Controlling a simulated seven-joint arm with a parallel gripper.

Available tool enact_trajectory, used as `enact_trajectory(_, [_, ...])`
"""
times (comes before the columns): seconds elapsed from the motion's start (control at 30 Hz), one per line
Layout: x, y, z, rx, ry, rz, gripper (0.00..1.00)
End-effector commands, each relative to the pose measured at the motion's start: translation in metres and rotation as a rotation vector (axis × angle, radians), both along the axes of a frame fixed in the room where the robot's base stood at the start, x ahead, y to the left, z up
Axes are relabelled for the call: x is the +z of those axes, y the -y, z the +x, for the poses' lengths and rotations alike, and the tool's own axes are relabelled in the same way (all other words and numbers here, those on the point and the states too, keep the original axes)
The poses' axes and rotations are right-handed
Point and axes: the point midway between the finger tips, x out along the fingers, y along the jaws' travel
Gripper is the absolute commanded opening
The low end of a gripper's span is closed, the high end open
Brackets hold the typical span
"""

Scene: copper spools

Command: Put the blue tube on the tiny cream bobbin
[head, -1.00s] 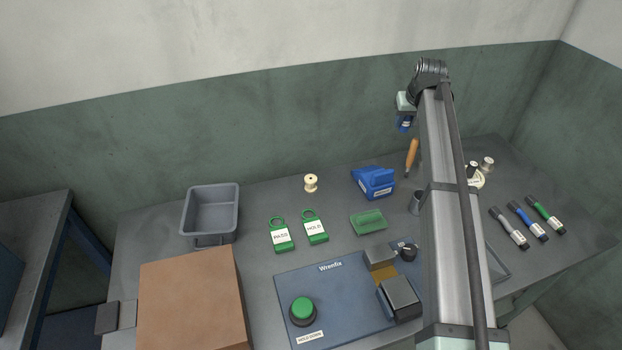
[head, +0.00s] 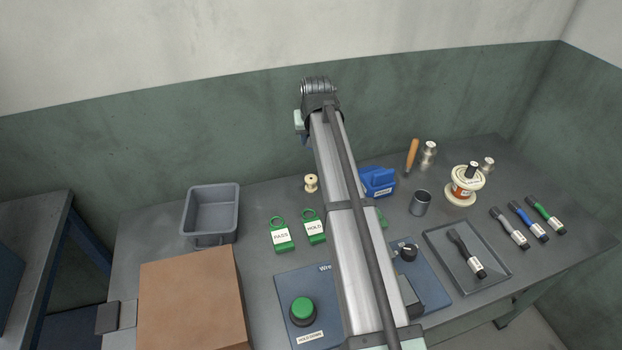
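The blue tube (head: 527,221), with dark ends and a pale label, lies on the right of the bench between a grey tube (head: 509,228) and a green tube (head: 546,214). The tiny cream bobbin (head: 311,184) stands upright at the back of the bench, left of my arm. My gripper (head: 303,139) is up by the back wall, above and slightly left of the bobbin in the picture.
A large cream spool (head: 462,198) and a metal cup (head: 420,203) stand right of my arm. A dark tube (head: 465,252) lies in a shallow tray (head: 497,283). A grey bin (head: 190,214), green tags (head: 283,245) and a cardboard box (head: 190,295) are left.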

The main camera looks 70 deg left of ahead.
Motion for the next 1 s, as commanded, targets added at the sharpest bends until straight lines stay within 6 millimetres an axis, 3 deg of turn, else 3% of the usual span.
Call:
enact_trajectory(0.37, [-0.037,0.000,0.000,0.001,0.000,0.001,0.03])
enact_trajectory(0.63, [-0.078,0.001,0.000,0.001,-0.001,-0.001,0.03])
enact_trajectory(1.0, [-0.113,0.000,0.000,0.001,-0.001,0.000,0.03])
